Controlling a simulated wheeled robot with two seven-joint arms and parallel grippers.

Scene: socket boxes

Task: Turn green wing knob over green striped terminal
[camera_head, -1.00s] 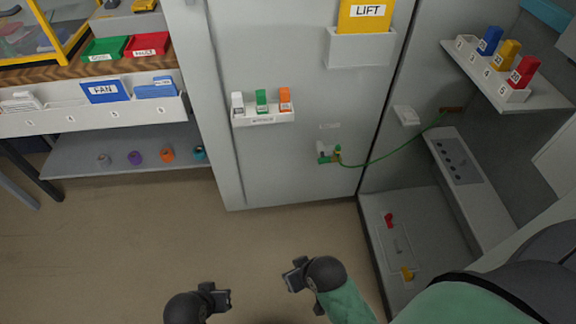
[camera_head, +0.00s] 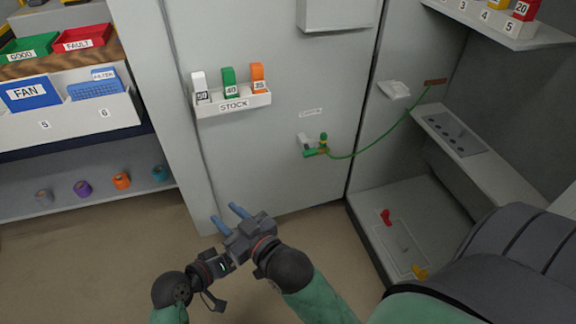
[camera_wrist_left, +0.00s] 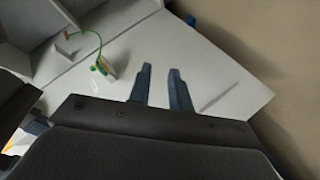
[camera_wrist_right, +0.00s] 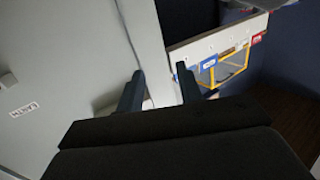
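The green terminal (camera_head: 313,153) is low on the grey cabinet panel, with a small upright green wing knob (camera_head: 323,138) above it. Its stripes are too small to make out clearly. A green cable (camera_head: 375,146) runs from it to the right wall. The terminal also shows in the left wrist view (camera_wrist_left: 102,66), left of the fingers. My right gripper (camera_head: 228,217) is open and empty, left of and below the terminal, well apart from it. My left gripper (camera_wrist_left: 160,68) is open and empty; in the head view its fingers are hidden near the right gripper.
A white STOCK rack (camera_head: 233,104) with white, green and orange pieces hangs on the panel up-left of the terminal. A white block (camera_head: 394,89) is on the wall to the right. A grey ledge (camera_head: 460,145) and low floor tray (camera_head: 400,245) stand at right.

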